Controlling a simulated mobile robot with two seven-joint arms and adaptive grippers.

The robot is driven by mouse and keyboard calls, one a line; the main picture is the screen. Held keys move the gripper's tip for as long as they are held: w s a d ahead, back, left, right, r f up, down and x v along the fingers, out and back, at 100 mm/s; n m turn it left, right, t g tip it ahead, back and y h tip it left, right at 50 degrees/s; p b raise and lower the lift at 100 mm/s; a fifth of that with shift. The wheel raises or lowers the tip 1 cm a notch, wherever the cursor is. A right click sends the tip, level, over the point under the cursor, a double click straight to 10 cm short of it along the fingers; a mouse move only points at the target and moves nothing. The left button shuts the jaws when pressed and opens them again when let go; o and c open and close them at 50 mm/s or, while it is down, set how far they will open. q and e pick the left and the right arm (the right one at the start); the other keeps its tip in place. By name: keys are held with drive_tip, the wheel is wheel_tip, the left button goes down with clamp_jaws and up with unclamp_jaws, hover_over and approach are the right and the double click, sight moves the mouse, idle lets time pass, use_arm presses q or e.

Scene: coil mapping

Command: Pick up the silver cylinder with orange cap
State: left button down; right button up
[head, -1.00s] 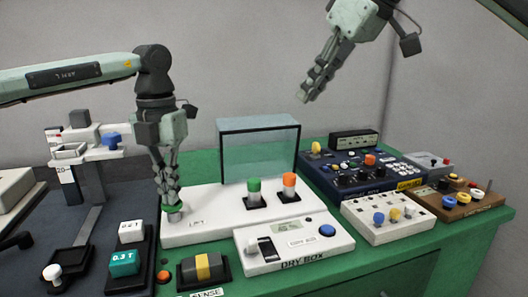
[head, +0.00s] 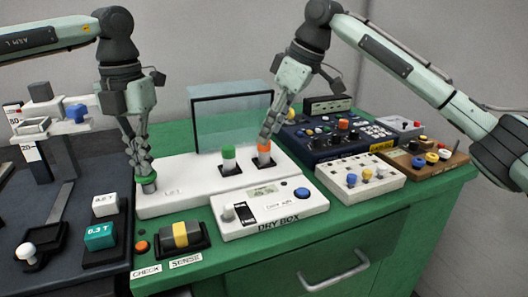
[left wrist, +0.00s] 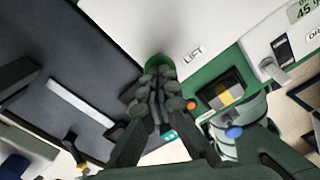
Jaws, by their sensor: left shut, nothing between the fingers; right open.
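The silver cylinder with the orange cap (head: 264,148) stands upright in a dark square holder on the white dry box base. My right gripper (head: 267,135) is open and points down with its fingertips right at the orange cap; whether they touch it I cannot tell. A similar cylinder with a green cap (head: 228,153) stands to its left. My left gripper (head: 143,172) is shut and empty, its fingertips down on the green button (head: 149,185) beside the LIFT label. The left wrist view also shows the closed fingers (left wrist: 157,78) over that green button (left wrist: 160,63).
The clear dark-framed cover (head: 231,88) is up behind the cylinders. The dry box panel (head: 235,231) with knobs lies in front. A blue control unit (head: 325,150) and a white knob box (head: 335,178) crowd the right side.

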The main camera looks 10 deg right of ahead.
sight(264, 152)
drive_tip(key=x, duration=0.4)
drive_tip(key=shift+a+f, duration=0.15)
drive_tip(key=shift+f, duration=0.15)
clamp_jaws()
